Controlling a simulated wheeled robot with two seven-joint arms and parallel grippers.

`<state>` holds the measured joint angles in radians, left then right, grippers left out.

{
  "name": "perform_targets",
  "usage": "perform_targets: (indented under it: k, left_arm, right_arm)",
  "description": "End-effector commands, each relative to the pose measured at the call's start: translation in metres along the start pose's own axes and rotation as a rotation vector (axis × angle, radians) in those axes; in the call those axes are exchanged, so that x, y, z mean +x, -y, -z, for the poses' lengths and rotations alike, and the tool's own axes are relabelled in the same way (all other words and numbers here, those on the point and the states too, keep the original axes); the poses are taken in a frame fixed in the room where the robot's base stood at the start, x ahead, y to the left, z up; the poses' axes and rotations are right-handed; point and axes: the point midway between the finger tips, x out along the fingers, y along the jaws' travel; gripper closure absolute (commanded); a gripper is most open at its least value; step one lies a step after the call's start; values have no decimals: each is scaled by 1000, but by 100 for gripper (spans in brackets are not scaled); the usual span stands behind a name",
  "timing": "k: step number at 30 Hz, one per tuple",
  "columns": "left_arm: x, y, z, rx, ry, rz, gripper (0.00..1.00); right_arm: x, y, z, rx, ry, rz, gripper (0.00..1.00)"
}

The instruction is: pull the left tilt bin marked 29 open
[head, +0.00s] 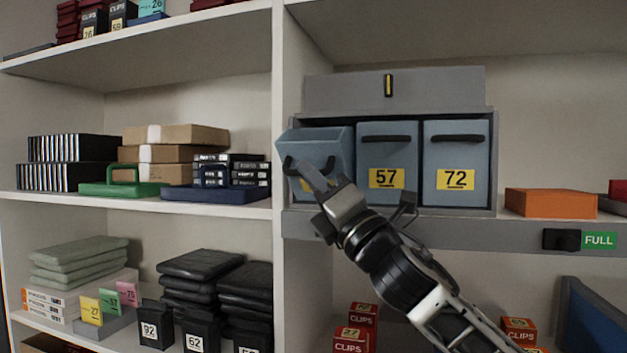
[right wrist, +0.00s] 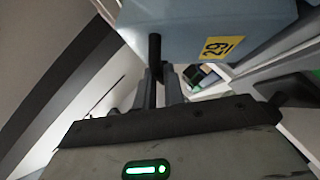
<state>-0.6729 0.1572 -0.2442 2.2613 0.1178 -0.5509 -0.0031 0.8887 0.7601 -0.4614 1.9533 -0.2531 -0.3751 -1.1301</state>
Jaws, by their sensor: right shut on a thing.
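The left tilt bin (head: 318,142) is blue-grey and leans forward out of its grey cabinet, its top edge in front of the other bins. Its yellow label reads 29 in the right wrist view (right wrist: 222,48) and is mostly hidden by my gripper in the head view. My right gripper (head: 300,168) is shut on the bin's dark handle (right wrist: 154,52), with the fingers at the handle's end in the right wrist view. My left gripper is in neither view.
Bins 57 (head: 388,150) and 72 (head: 456,150) stand upright and shut beside it. A shelf divider (head: 277,100) rises close on the left. CLIPS boxes (head: 352,341) stand below.

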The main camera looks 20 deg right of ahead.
Motion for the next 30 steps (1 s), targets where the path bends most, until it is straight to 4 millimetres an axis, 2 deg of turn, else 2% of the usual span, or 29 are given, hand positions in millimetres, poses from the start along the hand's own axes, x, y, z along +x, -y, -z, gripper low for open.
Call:
perform_targets:
  k: [2,3,5,13,17,23,30]
  left_arm:
    - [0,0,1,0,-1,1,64]
    - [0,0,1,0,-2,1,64]
    - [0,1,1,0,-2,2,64]
    - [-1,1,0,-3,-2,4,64]
    - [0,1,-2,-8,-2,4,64]
    - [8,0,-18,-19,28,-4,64]
    - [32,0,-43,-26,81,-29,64]
  right_arm:
    - [0,0,-1,-1,2,0,100]
    - [0,0,-1,0,2,0,81]
    - [0,0,-1,0,2,1,67]
    - [0,0,-1,0,1,1,67]
    - [-9,1,0,0,1,2,67]
    - [-48,3,2,-2,-2,4,67]
    - [-104,4,3,-1,-2,5,67]
